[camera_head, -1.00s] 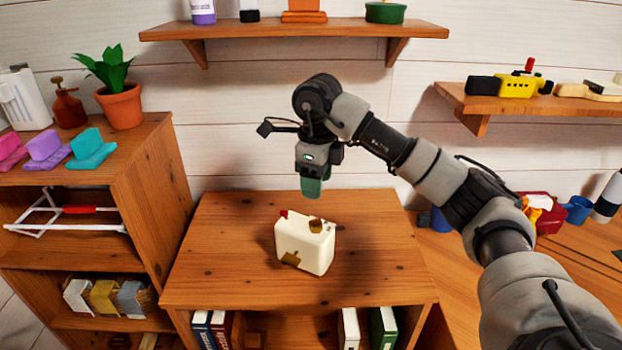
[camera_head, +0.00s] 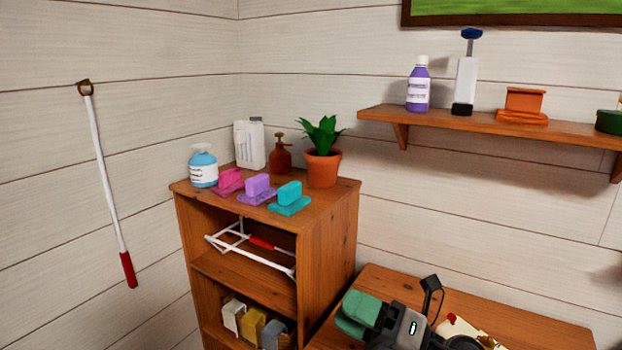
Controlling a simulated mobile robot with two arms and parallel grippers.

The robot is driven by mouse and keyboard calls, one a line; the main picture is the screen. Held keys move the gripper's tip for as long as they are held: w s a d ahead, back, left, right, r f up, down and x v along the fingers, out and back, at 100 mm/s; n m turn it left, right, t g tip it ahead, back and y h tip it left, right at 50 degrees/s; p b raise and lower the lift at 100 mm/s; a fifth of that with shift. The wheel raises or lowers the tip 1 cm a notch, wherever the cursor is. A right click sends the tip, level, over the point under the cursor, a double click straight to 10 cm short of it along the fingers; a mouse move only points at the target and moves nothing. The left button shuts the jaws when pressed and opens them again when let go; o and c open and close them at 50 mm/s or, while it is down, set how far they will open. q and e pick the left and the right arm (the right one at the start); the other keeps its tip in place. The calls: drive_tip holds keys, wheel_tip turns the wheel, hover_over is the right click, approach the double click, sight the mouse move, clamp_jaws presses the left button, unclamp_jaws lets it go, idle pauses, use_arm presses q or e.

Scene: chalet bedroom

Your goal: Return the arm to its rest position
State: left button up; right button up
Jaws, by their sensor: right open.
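My right gripper (camera_head: 353,314) shows at the bottom of the head view, right of centre. Its green fingertips point left, over the left part of the low wooden cabinet top (camera_head: 520,322). It is open, and I see nothing held between the fingers. The rest of my right arm is cut off by the lower picture edge. A cream-coloured object (camera_head: 463,328) with a red part lies right of the gripper, partly hidden by it and by the picture edge. My left gripper is not in view.
A taller wooden shelf unit (camera_head: 330,235) stands left of my gripper. It bears a potted plant (camera_head: 323,168), bottles and pink, purple and teal blocks. A wall shelf (camera_head: 480,123) with a purple bottle (camera_head: 418,85) is above. A white pole (camera_head: 104,180) hangs on the left wall.

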drive_tip(key=s+d+f+m+t+h, duration=0.3)
drive_tip(key=d+f+m+h, duration=0.6)
drive_tip(key=m, duration=0.6)
drive_tip(key=s+d+f+m+t+h, duration=0.25)
drive_tip(key=d+f+m+h, duration=0.4)
drive_tip(key=m+h, duration=0.65)
drive_tip(key=s+a+f+m+g+y, duration=0.1)
drive_tip(key=s+f+m+g, duration=0.2)
drive_tip(key=s+f+g, duration=0.45)
drive_tip(key=s+f+m+g+y, duration=0.1)
drive_tip(key=s+f+m+g, duration=0.3)
drive_tip(key=s, duration=0.6)
wheel_tip(320, 180, down, 27)
drive_tip(key=s+n, duration=0.1)
drive_tip(key=s, duration=0.1)
drive_tip(key=s+d+f+g, duration=0.1)
drive_tip(key=s+d+f, duration=0.1)
drive_tip(key=s+f, duration=1.3)
drive_tip(key=shift+s+d+f, duration=0.2)
drive_tip(key=shift+d+f, duration=0.05)
drive_tip(key=shift+d, duration=0.15)
drive_tip(key=shift+c, duration=0.4)
